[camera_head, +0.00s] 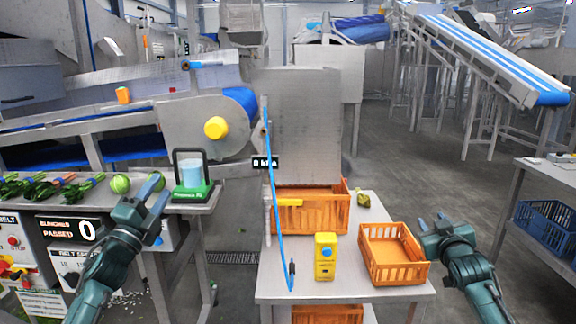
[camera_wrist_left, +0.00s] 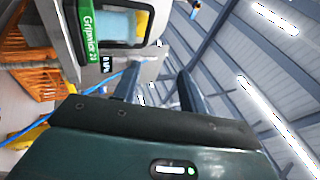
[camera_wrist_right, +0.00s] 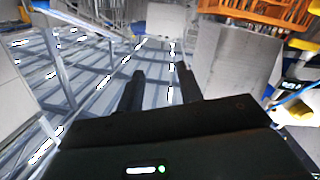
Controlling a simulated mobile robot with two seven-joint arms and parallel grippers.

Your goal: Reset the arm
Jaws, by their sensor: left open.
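My left gripper (camera_head: 157,188) is raised over the left bench, close to a green-based stand (camera_head: 193,194) holding a light blue cup (camera_head: 190,172). In the left wrist view its two fingers (camera_wrist_left: 158,80) are apart with nothing between them. The green stand (camera_wrist_left: 88,35) shows beyond them at the upper left. My right gripper (camera_head: 432,220) is raised beside the right end of the white table. In the right wrist view its fingers (camera_wrist_right: 160,75) are apart and empty.
An orange crate (camera_head: 403,278), a yellow box (camera_head: 325,268) and a green lump (camera_head: 363,200) are on the white table (camera_head: 345,290). A larger orange crate (camera_head: 325,220) stands behind. A blue hose (camera_head: 273,210) hangs in front. Tied bundles and green round items (camera_head: 120,184) lie on the left bench.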

